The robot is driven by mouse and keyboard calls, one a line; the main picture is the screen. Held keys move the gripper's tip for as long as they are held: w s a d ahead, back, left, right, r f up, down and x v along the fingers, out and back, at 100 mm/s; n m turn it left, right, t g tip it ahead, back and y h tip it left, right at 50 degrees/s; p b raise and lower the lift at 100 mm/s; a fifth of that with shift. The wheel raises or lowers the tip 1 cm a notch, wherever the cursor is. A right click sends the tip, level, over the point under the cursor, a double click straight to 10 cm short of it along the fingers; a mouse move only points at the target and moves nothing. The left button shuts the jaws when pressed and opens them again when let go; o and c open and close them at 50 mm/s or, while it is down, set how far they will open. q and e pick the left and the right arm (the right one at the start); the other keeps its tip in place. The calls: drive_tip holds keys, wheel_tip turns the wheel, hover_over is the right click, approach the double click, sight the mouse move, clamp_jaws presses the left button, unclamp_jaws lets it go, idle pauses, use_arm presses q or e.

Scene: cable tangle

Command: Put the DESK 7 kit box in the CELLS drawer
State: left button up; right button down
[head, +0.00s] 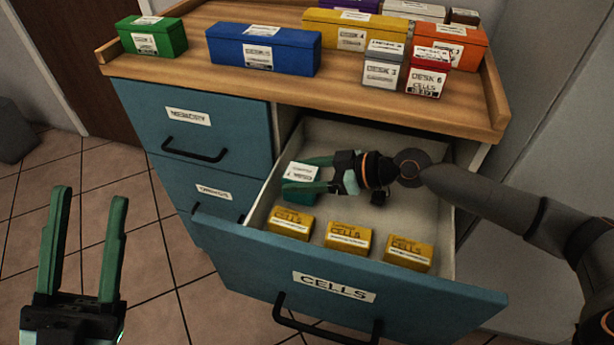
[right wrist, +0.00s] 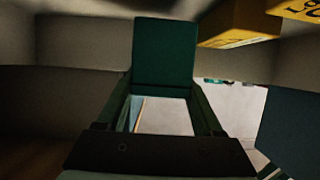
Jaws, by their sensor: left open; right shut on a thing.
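The DESK 7 kit box (head: 296,196), teal with a white label on top, is inside the CELLS drawer (head: 240,263) at its left back part. The drawer is pulled open, with its CELLS label on the teal front. My right gripper (head: 309,174) reaches in from the right and is shut on the box. In the right wrist view the box (right wrist: 165,55) shows as a dark green face between the fingers. I cannot tell whether it touches the drawer floor. My left gripper (head: 90,196) is open and empty, left of the cabinet over the tiled floor.
Three yellow boxes (head: 347,238) stand in a row along the drawer's front. The drawer's right back is free under my arm. The cabinet top (head: 190,75) holds several boxes, including blue (head: 262,50), grey DESK 3 (head: 381,73) and red DESK 6 (head: 426,88). Two shut drawers are at left.

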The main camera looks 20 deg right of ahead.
sight(307, 173)
drive_tip(key=shift+w+d+f+b, duration=0.4)
drive_tip(key=shift+w+f+b, duration=0.1)
drive_tip(key=shift+w+f, duration=0.1)
drive_tip(key=shift+w+d+f+b, duration=0.4)
drive_tip(key=shift+w+f+b, duration=0.1)
drive_tip(key=shift+w, duration=0.1)
drive_tip(key=shift+w+d, duration=0.1)
drive_tip(key=shift+w, duration=0.05)
drive_tip(key=shift+f, duration=0.15)
drive_tip(key=shift+c, duration=0.2)
unclamp_jaws()
